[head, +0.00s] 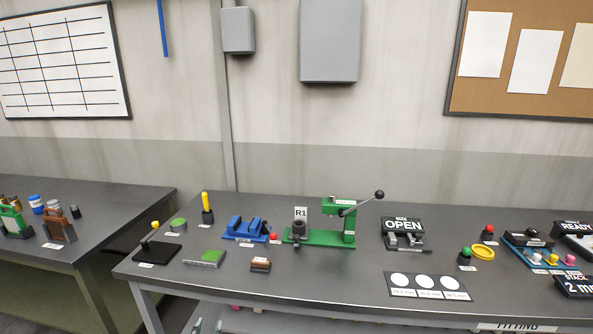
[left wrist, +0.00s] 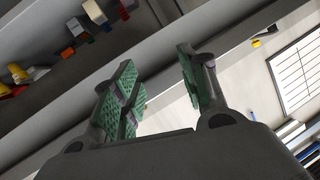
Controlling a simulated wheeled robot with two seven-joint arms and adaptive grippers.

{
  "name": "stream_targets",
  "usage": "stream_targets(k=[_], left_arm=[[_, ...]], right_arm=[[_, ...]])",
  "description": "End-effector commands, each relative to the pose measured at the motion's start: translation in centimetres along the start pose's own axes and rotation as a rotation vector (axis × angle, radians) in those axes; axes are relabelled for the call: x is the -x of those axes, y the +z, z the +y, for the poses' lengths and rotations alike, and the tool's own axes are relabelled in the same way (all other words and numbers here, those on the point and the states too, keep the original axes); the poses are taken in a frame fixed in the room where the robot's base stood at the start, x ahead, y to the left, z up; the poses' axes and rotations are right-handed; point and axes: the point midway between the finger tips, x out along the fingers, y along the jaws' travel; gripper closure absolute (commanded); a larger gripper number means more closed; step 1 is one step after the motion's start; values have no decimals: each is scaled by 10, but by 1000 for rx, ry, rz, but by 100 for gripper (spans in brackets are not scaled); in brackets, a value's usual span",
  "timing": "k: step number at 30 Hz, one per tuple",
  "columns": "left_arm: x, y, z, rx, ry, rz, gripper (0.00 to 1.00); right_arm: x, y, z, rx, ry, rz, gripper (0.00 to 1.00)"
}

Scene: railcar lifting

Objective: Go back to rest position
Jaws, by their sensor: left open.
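My left gripper shows in the left wrist view (left wrist: 157,72) with its green-padded fingers spread apart and nothing between them. My right gripper is in neither view.
The bench holds a green press (head: 345,225), a blue fixture (head: 243,228), an OPEN sign (head: 403,225) and a white-circle plate (head: 427,286). A second table (head: 110,205) stands at left. Coloured parts (left wrist: 83,25) lie on a shelf in the wrist view.

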Motion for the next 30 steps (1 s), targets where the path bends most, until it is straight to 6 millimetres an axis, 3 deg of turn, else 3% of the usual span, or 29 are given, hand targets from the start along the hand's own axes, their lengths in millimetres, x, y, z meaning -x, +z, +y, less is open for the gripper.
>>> stream_targets(k=[1, 7, 14, 23, 30], left_arm=[[-1, 21, 10, -3, 20, -34, 57], [1, 101, 48, -13, 98, -157, 57], [20, 192, 87, -14, 179, -301, 57], [68, 308, 127, -3, 269, -496, 57], [123, 396, 147, 15, 321, -658, 57]], right_arm=[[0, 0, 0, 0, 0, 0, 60], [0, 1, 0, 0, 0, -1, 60], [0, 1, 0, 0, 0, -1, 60], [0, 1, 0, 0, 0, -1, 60], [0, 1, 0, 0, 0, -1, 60]])
